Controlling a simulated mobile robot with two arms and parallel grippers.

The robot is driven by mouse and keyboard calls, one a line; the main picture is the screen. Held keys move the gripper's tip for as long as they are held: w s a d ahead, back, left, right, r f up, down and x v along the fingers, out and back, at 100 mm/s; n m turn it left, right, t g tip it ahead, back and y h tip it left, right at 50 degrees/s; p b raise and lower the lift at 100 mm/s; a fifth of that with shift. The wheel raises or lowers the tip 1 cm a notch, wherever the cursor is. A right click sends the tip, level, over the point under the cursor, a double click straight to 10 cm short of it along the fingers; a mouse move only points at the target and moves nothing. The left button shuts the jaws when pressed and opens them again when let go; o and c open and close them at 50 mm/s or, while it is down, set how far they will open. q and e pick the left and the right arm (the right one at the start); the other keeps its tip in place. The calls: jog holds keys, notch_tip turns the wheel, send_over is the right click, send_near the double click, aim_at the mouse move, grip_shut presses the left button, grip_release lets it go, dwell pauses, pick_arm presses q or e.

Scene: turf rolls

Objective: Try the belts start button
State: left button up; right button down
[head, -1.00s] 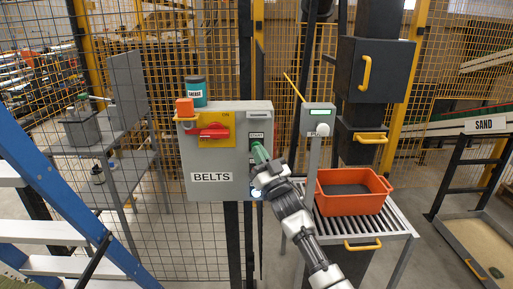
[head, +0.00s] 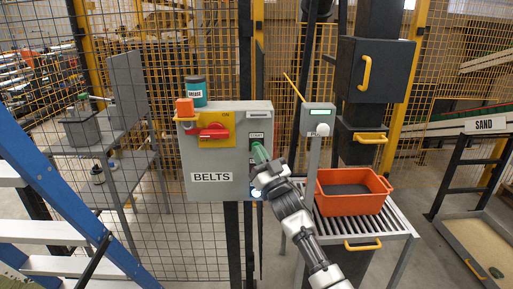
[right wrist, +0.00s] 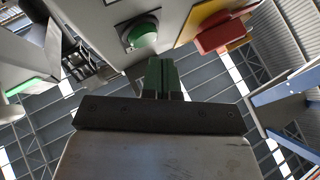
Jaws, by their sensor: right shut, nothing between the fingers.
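The grey control box (head: 200,165), labelled BELTS, stands on a post in the middle of the head view. Its START label (head: 256,135) is near the right side of its front. My right gripper (head: 259,153) is shut and empty, its green fingertips just below that label, covering the spot there. In the right wrist view a round green button (right wrist: 139,33) sits on the box face, just beyond and slightly left of the shut green fingertips (right wrist: 164,62). A gap shows between them. My left gripper is not in view.
A red switch handle (head: 215,131) on a yellow plate is on the same box. An orange padlock-like piece (head: 185,107) and a grease tub (head: 195,91) are near its top. A small grey panel (head: 318,120) and an orange bin (head: 350,203) on rollers are at right.

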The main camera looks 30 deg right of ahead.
jog(key=shift+w, duration=0.1)
jog(key=shift+w+d, duration=0.25)
jog(key=shift+w+d+b, duration=0.2)
jog(key=shift+w+b, duration=0.15)
dwell(0.9)
dwell(0.3)
jog(key=shift+s+a+p, duration=0.45)
jog(key=shift+s+p, duration=0.05)
jog(key=shift+s, duration=0.2)
jog(key=s+a+p, duration=0.1)
jog(key=s, duration=0.2)
jog(key=s+a+p, duration=0.1)
jog(key=shift+s+a+p, duration=0.15)
jog(key=shift+a+p, duration=0.15)
jog(key=shift+p, duration=0.05)
